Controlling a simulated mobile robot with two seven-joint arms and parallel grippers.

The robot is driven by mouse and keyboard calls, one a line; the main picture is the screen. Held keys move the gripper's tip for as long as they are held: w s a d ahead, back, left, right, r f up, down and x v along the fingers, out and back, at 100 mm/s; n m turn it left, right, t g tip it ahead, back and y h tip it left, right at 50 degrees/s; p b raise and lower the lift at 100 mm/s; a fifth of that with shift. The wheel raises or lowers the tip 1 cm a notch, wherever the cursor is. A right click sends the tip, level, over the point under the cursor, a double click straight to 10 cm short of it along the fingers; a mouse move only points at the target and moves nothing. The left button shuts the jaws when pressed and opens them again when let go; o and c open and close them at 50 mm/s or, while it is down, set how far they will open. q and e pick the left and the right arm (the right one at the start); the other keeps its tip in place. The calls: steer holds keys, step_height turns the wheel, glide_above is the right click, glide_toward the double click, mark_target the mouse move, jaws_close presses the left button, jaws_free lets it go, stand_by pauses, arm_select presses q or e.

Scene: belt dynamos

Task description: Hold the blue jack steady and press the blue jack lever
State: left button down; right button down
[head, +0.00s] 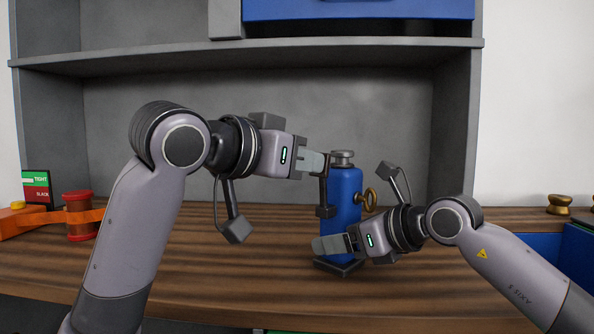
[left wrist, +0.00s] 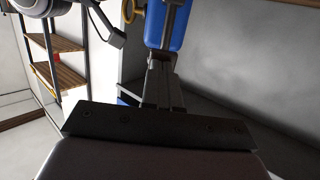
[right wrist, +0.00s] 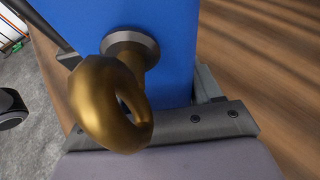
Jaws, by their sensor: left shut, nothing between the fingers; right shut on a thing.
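The blue jack (head: 345,185) stands upright on its dark base (head: 340,269) on the wooden bench, with a grey cap on top. A brass ring (head: 370,198) sticks out of its right side; it is large in the right wrist view (right wrist: 112,105). The dark jack lever (head: 325,195) hangs along the jack's left side and ends in a small block. My left gripper (head: 318,163) is shut and empty at the lever's upper end; I cannot tell whether it touches. My right gripper (head: 328,244) is shut on the jack's lower body, partly hiding it.
A grey shelf (head: 260,50) with a blue box (head: 358,9) stands behind the bench. At the left are a red spool (head: 80,215), an orange piece (head: 30,221) and a TIGHT/BLACK sign (head: 37,188). Brass knobs (head: 559,203) stand at the far right. The front middle bench is clear.

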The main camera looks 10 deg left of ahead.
arm_select(q)
steer(key=shift+w+d+r, duration=0.15)
steer(key=shift+w+d, duration=0.1)
steer(key=shift+w, duration=0.05)
steer(key=r+v, duration=0.1)
steer(key=v, duration=1.3)
steer(key=shift+d, duration=0.15)
step_height(320, 180, down, 6)
steer(key=s+a+t+h, duration=0.1)
steer(key=s+a+t, duration=0.1)
steer(key=shift+s+r, duration=0.2)
steer(key=shift+d, duration=0.1)
stand_by(0.4)
